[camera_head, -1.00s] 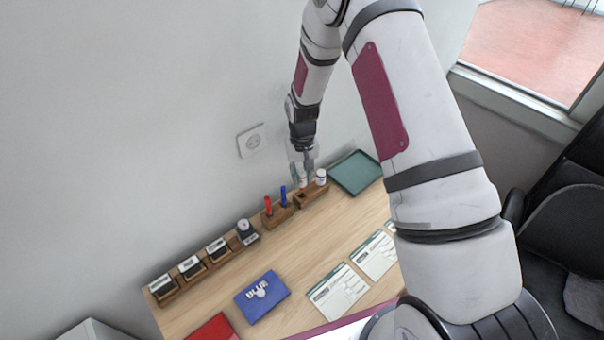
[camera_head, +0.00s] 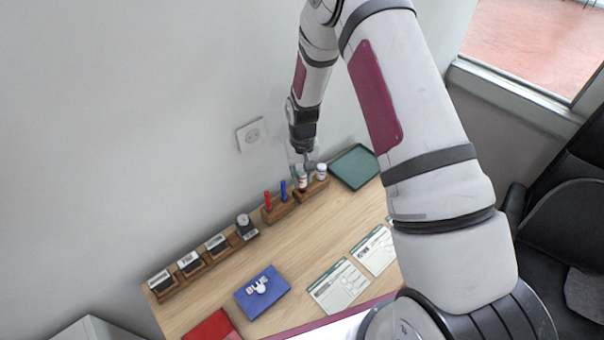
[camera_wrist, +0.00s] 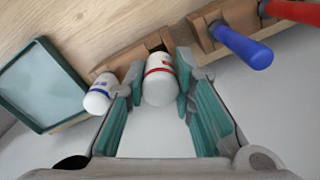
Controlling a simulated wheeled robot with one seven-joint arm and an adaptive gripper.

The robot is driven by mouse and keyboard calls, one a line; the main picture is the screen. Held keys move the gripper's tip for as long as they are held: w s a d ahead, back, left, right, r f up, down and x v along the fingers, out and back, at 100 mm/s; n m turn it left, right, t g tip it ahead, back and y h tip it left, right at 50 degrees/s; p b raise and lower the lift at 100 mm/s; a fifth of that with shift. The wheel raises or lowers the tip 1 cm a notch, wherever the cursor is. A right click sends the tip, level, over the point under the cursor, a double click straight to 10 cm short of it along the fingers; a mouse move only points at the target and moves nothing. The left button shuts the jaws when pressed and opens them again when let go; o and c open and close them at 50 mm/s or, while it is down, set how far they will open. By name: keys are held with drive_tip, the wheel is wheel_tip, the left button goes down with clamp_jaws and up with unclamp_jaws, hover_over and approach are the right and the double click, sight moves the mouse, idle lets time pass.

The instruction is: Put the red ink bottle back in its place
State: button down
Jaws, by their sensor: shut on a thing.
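The red ink bottle (camera_wrist: 159,82), white with a red band, is between the fingers of my gripper (camera_wrist: 160,100) in the wrist view. My gripper is shut on it. In the head view my gripper (camera_head: 305,166) is at the wooden bottle holder (camera_head: 313,190), and the red ink bottle (camera_head: 302,184) shows small below the fingers. The holder also shows in the wrist view (camera_wrist: 128,58), behind the bottle. Whether the bottle's base touches the holder is hidden. A second white bottle with a blue band (camera_wrist: 100,92) stands beside it at the holder.
A green tray (camera_head: 354,167) lies to the right of the holder. A wooden stand holds a red marker (camera_head: 267,201) and a blue marker (camera_head: 283,191) close on the left. Stamps (camera_head: 190,263), a blue pad (camera_head: 262,293) and paper forms (camera_head: 339,286) lie farther off. The wall is close behind.

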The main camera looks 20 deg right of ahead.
drive_tip(key=shift+f+b, duration=0.35)
drive_tip(key=shift+f, duration=0.85)
drive_tip(key=c, duration=1.6)
unclamp_jaws()
drive_tip(key=shift+o, duration=0.2)
drive_tip(key=shift+r+p, duration=0.6)
drive_tip(key=shift+r, duration=2.05)
drive_tip(key=o, duration=0.6)
drive_tip(key=shift+c, duration=0.2)
